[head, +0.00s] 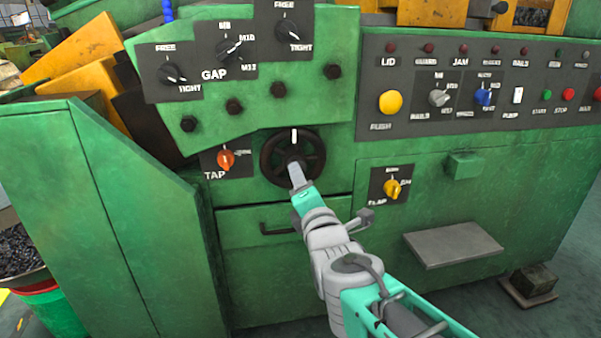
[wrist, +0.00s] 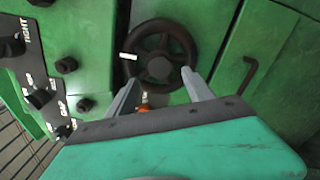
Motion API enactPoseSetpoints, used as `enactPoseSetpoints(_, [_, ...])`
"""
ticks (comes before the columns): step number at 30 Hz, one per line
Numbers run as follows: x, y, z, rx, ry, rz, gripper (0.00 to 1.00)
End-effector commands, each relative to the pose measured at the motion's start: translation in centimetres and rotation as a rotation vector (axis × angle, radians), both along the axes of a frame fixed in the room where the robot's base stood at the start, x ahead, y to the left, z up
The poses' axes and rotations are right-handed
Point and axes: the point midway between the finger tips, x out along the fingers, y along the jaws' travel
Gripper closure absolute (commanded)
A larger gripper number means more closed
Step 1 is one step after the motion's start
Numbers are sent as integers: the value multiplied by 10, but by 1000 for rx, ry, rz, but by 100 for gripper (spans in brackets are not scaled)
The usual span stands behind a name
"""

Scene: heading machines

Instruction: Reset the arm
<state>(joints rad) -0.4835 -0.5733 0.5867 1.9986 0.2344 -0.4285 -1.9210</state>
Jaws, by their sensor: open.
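My gripper (head: 296,172) is in front of the dark handwheel (head: 312,146) on the green machine's front. In the wrist view my gripper (wrist: 164,85) shows two grey fingers spread apart, with nothing held between them. The handwheel (wrist: 185,42) lies just beyond the fingertips there, with a white mark on its rim at the left. I cannot tell whether the fingers touch the wheel. My arm (head: 345,265) reaches up from the lower right of the head view.
An orange TAP knob (head: 226,160) is left of the wheel and a yellow knob (head: 392,188) is right of it. A drawer handle (head: 277,230) is below. A grey shelf (head: 453,244) juts out at right. GAP dials (head: 229,50) are above.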

Motion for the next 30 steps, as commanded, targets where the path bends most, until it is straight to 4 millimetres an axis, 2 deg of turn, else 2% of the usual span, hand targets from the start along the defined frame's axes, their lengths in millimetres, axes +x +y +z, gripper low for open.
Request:
enactPoseSetpoints(7, [-1, -1, 0, 0, 0, -1, 39])
enactPoseSetpoints(10, [-1, -5, 8, 28, 27, -9, 39])
enactPoseSetpoints(13, [-3, -24, 27, 141, 149, -47, 39])
enactPoseSetpoints(17, [-17, -65, 52, 418, 420, -178, 39])
enactPoseSetpoints(20, [-40, -96, 64, 660, 627, -334, 39])
enactPoseSetpoints(23, [-73, -125, 79, 902, 802, -531, 39])
enactPoseSetpoints(27, [-131, -158, 107, 1227, 979, -871, 39])
enactPoseSetpoints(30, [-174, -174, 126, 1420, 1044, -1128, 39])
